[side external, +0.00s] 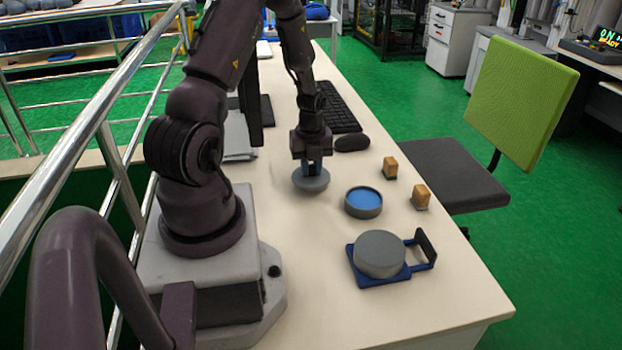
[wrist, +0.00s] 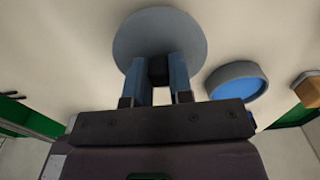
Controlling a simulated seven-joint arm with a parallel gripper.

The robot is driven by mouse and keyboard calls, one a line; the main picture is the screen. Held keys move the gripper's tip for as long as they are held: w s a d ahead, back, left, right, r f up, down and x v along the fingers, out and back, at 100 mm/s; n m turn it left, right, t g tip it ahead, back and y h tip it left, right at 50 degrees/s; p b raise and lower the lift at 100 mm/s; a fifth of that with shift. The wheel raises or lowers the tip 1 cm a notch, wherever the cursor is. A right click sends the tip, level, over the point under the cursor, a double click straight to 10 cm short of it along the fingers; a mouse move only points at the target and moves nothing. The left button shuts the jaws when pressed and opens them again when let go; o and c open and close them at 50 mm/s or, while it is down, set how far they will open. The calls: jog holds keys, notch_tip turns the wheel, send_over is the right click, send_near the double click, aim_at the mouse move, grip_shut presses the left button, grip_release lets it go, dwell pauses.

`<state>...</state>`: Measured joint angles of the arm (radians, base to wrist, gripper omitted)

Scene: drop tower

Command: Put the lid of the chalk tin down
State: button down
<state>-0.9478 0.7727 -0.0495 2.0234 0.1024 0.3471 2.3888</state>
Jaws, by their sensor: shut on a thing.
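The lid is a round grey disc (side external: 311,183), and it also shows in the wrist view (wrist: 160,24). My gripper (side external: 312,170) is shut on the knob in the lid's middle, with its blue fingers (wrist: 160,75) either side. The lid is roughly level, low over the table or on it; I cannot tell whether it touches. An open round grey tin (side external: 363,203) with a blue inside stands just right of the lid. It also shows in the wrist view (wrist: 238,84), apart from the lid.
A closed-looking grey round thing (side external: 380,252) sits on a blue holder (side external: 413,268) with an upright dark plate, nearer the camera. Two small wooden blocks (side external: 390,167) (side external: 421,196) stand right of the tin. A mouse (side external: 352,143) and keyboard (side external: 338,107) lie behind. Bare table (side external: 320,235) lies in front.

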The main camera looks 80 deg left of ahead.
aim_at(311, 175)
jog(key=shift+f, duration=1.65)
jog(key=shift+f, duration=0.1)
jog(key=c, duration=1)
grip_release()
